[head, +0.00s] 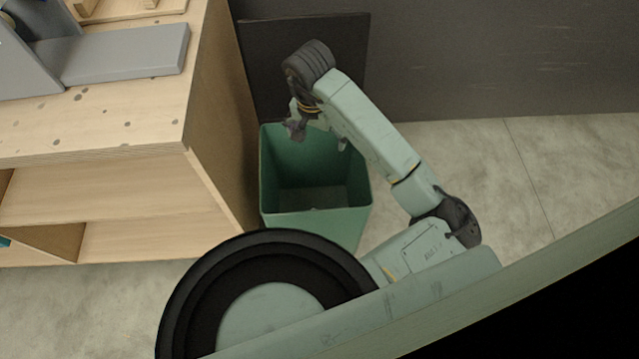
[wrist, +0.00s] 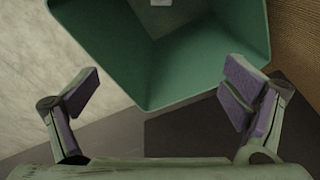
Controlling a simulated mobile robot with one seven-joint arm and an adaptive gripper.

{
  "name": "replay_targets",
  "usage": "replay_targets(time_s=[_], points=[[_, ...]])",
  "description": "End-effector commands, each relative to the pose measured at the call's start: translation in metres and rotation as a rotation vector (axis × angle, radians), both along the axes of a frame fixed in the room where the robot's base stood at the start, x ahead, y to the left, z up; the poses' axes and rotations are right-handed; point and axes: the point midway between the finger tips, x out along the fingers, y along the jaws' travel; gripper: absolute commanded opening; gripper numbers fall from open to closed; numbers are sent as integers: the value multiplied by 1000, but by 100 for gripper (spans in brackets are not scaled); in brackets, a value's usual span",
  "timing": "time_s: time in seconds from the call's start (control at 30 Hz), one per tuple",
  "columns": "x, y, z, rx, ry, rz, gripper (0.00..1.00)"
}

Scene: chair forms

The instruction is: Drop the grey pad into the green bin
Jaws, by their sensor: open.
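The green bin (head: 362,190) stands on the floor beside the wooden bench. My gripper (head: 318,138) is over the bin's back part, with its fingers spread and nothing between them. In the wrist view my gripper (wrist: 160,92) is open and empty, and the bin (wrist: 190,65) opens beyond the fingertips. A small light grey piece (wrist: 161,3) shows inside the bin at the top edge of the wrist view. It is cut off by the frame, so I cannot tell for sure that it is the grey pad.
The wooden bench (head: 95,125) is left of the bin. A large grey chair form (head: 125,52) and wooden pieces (head: 125,8) are on it. A dark panel (head: 310,30) leans against the wall behind the bin. The concrete floor (head: 535,165) to the right is clear.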

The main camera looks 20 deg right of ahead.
Motion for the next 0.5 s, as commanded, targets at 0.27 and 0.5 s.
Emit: replay_targets(time_s=[0.27, 0.5], points=[[-3, 4, 43, -2, -1, 2, 93], [-4, 5, 50, 1, 1, 0, 93]])
